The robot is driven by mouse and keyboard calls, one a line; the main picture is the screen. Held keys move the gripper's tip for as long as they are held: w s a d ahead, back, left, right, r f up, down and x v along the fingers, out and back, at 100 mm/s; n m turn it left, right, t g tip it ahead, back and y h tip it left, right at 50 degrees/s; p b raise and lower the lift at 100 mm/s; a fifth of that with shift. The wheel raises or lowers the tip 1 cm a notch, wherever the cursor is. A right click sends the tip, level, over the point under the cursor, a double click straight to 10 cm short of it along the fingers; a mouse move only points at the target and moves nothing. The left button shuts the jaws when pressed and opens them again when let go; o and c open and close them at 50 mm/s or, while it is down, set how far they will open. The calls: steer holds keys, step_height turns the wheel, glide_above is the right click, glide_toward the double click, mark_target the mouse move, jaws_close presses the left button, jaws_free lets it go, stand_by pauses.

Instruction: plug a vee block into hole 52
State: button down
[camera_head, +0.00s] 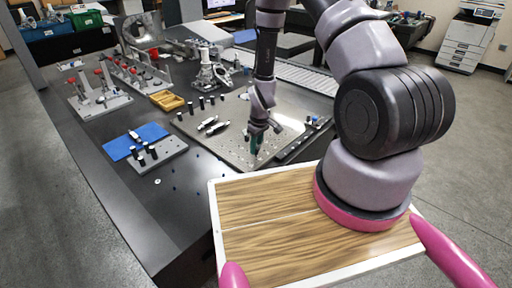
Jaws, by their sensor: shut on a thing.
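My gripper (258,130) points down over the grey plate with rows of small holes (225,147). It is shut on a small dark green piece, likely the vee block (255,146), which looks upright. The piece is over the near right part of the plate. I cannot tell whether its lower end is in a hole, touching the plate or just above it. Hole numbers are too small to read, so I cannot pick out hole 52.
Several black pins (201,103) and dark handled parts (217,128) stand or lie on the plate. A yellow tray (167,101), a blue mat (121,148) and a smaller holed block (160,156) are to the left. The dark table is bare at the near left (140,205).

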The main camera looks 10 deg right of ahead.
steer(key=shift+f, duration=0.9)
stand_by(0.3)
steer(key=c, duration=0.6)
jaws_free()
steer(key=r, duration=0.7)
steer(key=s+r, duration=0.1)
steer(key=r, duration=0.3)
steer(key=shift+d, duration=0.4)
step_height(320, 180, up, 26)
steer(key=d+m+t, duration=0.3)
steer(key=m, duration=0.2)
steer(key=s+d+r+m+t, duration=0.1)
steer(key=s+r+m, duration=0.2)
steer(key=s+r, duration=0.6)
steer(key=s+d+r+m+t+y, duration=0.1)
steer(key=s+r+m+t, duration=0.1)
steer(key=s+r, duration=0.8)
steer(key=shift+r+m, duration=0.25)
steer(key=shift+m, duration=0.25)
